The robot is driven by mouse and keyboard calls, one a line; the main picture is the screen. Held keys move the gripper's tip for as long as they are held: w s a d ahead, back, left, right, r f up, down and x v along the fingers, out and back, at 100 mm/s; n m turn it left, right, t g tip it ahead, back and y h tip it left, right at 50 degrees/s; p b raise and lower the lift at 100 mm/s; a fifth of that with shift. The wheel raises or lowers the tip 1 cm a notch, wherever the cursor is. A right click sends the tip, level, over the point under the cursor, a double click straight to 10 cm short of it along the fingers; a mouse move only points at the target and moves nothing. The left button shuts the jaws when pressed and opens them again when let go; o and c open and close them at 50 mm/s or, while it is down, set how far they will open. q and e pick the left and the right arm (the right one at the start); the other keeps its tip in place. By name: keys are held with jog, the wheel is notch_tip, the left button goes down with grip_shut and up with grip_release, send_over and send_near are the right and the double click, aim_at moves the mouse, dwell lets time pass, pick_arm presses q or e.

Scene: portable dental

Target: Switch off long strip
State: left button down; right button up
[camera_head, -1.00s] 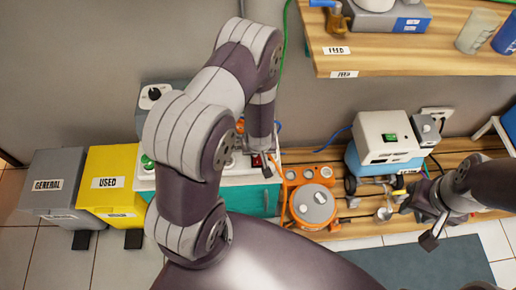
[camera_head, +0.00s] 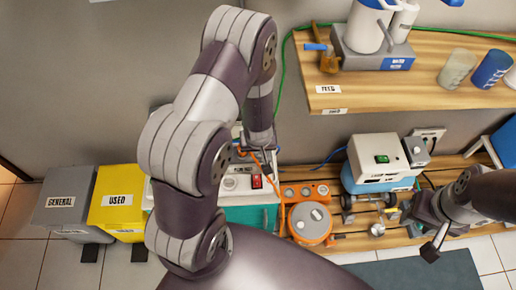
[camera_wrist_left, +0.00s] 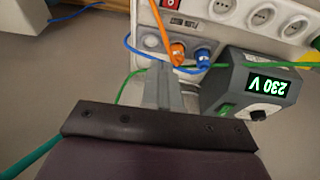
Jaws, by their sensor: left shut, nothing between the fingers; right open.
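The long white power strip (camera_wrist_left: 215,12) runs along the top of the left wrist view, with sockets, an orange plug (camera_wrist_left: 178,52) and a blue plug (camera_wrist_left: 203,58). Its red switch (camera_wrist_left: 170,4) is at the top edge there, partly cut off. In the head view the red switch (camera_head: 256,181) shows right of my left arm, which hides much of the strip (camera_head: 236,184). Whether the switch is on or off I cannot tell. My left gripper (camera_wrist_left: 162,85) is shut and empty, apart from the switch. My right gripper (camera_head: 436,243) is open and empty at the right.
Yellow (camera_head: 119,196) and grey bins (camera_head: 65,200) are at left. A wooden shelf (camera_head: 400,92) overhangs upper right.

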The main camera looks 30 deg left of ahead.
aim_at(257, 177)
pick_arm(q)
jog(key=s+n, duration=0.1)
jog(key=n, duration=0.5)
jog(key=s+d+n+b, duration=0.1)
jog(key=n, duration=0.5)
jog(key=s+d+n+g+b, duration=0.1)
jog(key=s+n, duration=0.1)
jog(key=n, duration=0.4)
jog(key=shift+s, duration=0.1)
jog(key=shift+f, duration=0.1)
jog(key=b+x, duration=0.3)
jog(key=x, duration=0.3)
jog(key=b+x, duration=0.4)
jog(key=x, duration=0.3)
jog(key=shift+d, duration=0.2)
jog(key=shift+f, duration=0.45)
